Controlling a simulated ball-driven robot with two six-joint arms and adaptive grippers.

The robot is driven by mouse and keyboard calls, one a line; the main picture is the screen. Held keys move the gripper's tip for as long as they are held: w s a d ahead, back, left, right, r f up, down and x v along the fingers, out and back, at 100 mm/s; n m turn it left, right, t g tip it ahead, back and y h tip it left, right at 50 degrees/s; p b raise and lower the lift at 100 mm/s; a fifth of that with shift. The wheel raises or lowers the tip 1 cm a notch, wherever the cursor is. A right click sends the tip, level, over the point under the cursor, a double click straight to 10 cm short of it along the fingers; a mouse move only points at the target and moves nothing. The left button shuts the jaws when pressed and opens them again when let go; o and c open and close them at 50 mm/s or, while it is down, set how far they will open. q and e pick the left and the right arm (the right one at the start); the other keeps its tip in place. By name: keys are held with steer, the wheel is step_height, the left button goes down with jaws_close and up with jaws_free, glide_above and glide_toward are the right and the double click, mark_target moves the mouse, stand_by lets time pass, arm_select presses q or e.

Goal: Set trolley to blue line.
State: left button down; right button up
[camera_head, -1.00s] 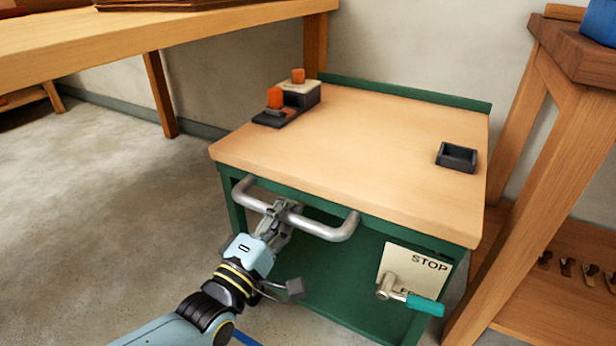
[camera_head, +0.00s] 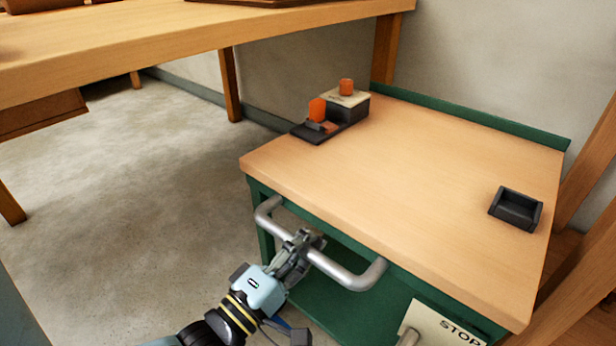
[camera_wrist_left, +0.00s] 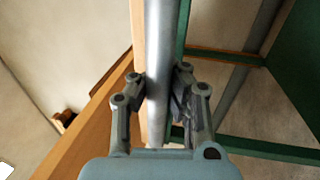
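The trolley (camera_head: 420,170) has a green frame and a light wooden top, and fills the right half of the head view. Its grey metal push handle (camera_head: 350,277) runs along the near side. My left gripper (camera_head: 305,243) is at the middle of this handle. In the left wrist view its fingers (camera_wrist_left: 160,85) lie on both sides of the handle bar (camera_wrist_left: 158,60), closed in around it. A small piece of blue line (camera_head: 283,323) may show on the floor behind my left wrist; most of it is hidden. My right gripper is not in view.
On the trolley top are a dark block with orange knobs (camera_head: 332,114) and a small black tray (camera_head: 515,208). A STOP plate (camera_head: 440,328) hangs at the front right. A wooden bench (camera_head: 190,45) stands behind left. Concrete floor (camera_head: 120,210) is free at left.

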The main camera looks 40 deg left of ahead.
arm_select(q)
steer(key=c, duration=1.2)
jaws_free()
steer(key=shift+f, duration=0.15)
steer(key=shift+o, duration=0.2)
steer(key=shift+s, duration=0.1)
steer(key=v, duration=1.1)
steer(key=shift+s, duration=0.4)
steer(key=shift+f, duration=0.1)
